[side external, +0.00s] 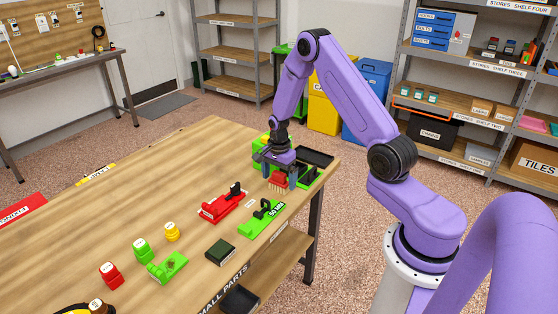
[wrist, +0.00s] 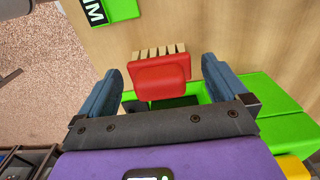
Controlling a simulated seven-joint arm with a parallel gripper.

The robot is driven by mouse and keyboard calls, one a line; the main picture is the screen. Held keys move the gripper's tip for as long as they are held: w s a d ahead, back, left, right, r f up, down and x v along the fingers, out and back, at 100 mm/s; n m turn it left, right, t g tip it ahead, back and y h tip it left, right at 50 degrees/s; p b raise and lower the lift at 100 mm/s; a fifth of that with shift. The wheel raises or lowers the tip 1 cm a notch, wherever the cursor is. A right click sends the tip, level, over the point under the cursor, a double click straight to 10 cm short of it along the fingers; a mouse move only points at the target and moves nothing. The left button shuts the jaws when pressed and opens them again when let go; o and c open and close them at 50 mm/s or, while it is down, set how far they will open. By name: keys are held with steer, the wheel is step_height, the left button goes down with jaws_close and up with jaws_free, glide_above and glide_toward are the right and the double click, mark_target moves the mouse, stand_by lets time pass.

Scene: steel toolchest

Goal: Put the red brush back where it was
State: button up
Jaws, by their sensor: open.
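The red brush (side external: 280,181), with pale bristles, is at the far right end of the wooden table. In the wrist view the red brush (wrist: 160,80) lies between my two blue-grey fingers, bristles toward the top of the picture. My gripper (side external: 278,175) is open over it, also in the wrist view (wrist: 160,66). A gap shows on each side of the brush, so the fingers are not closed on it. A green holder with a dark opening (wrist: 178,102) is partly hidden behind the brush and the gripper body.
Green blocks (wrist: 262,96) lie beside the gripper. A black tray (side external: 315,157) is at the table's far corner. Nearer stand a red tool (side external: 220,205), a green "50 MM" piece (side external: 262,219) and a dark green block (side external: 220,251). The table's left middle is clear.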

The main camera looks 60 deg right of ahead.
mark_target(279, 173)
step_height(279, 173, up, 11)
steer(key=shift+f, duration=0.1)
steer(key=s+a+r+n, duration=0.45)
steer(key=a+n, duration=0.25)
steer(key=a, duration=0.2)
steer(key=s+a+r+n, duration=0.3)
steer(key=s+a+n, duration=0.2)
steer(key=a+n, duration=0.35)
steer(key=s+a+r+n, duration=0.1)
steer(key=s+a+n, duration=0.1)
steer(key=s+n, duration=0.5)
steer(key=s+a+r+n, duration=0.2)
steer(key=s+n, duration=0.6)
steer(key=s, duration=0.5)
steer(key=shift+s+r, duration=0.15)
steer(key=shift+s, duration=0.25)
steer(key=shift+a, duration=0.1)
